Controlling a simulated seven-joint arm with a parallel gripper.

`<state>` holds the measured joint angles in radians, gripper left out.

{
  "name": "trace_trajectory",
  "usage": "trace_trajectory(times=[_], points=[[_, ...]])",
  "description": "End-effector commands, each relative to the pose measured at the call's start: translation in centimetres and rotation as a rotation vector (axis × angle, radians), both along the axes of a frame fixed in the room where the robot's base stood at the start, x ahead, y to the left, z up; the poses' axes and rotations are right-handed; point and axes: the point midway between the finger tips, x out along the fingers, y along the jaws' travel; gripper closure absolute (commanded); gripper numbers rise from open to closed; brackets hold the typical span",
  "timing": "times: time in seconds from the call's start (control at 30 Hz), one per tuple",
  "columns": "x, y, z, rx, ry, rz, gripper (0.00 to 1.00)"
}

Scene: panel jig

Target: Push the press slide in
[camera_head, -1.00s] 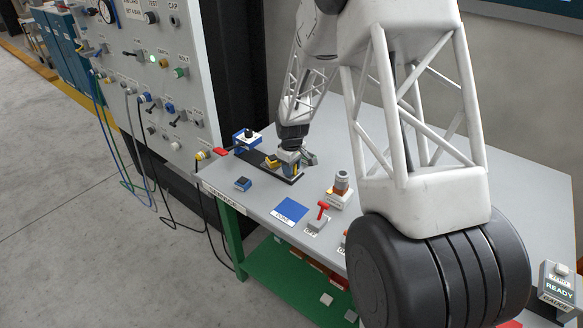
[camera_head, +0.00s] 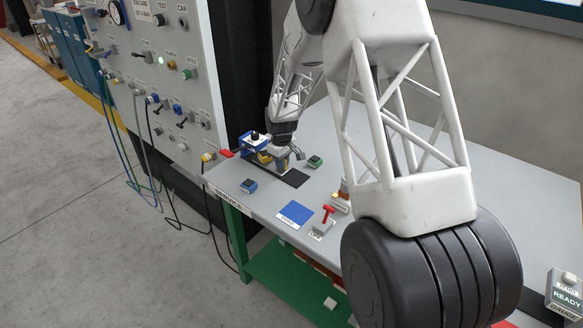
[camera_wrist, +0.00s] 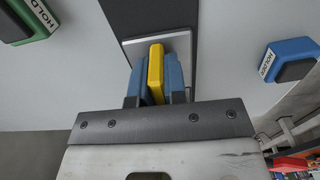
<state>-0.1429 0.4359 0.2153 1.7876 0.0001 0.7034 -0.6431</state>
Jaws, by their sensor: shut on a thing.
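The press slide shows in the wrist view as a grey metal plate (camera_wrist: 183,46) with an upright yellow tab (camera_wrist: 155,74). My gripper (camera_wrist: 155,66) is shut on the yellow tab, with a blue finger pad on each side. In the head view my gripper (camera_head: 271,163) is low over the dark rail (camera_head: 295,179), close beside the blue press frame (camera_head: 246,146) at the rail's left end. The right end of the rail is bare. My gripper hides most of the slide in the head view, so any gap to the press cannot be told.
A green holder (camera_head: 315,162) and a blue holder (camera_head: 248,186) stand on either side of the rail. A blue mat (camera_head: 296,212) and a red-handled switch (camera_head: 326,220) are nearer the front. The upright control panel (camera_head: 160,80) borders the bench at left.

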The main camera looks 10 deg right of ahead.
Motion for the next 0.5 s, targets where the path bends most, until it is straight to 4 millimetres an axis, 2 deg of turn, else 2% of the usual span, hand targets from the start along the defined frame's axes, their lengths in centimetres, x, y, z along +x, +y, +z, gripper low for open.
trace_trajectory(times=[0.33, 0.37, 0.5], points=[[0.35, 0.35, 0.02, 0.0, 0.0, 0.0, 1.0], [0.35, 0.35, 0.02, 0.0, 0.0, 0.0, 0.83], [0.35, 0.34, 0.02, 0.0, 0.0, 0.0, 0.62]])
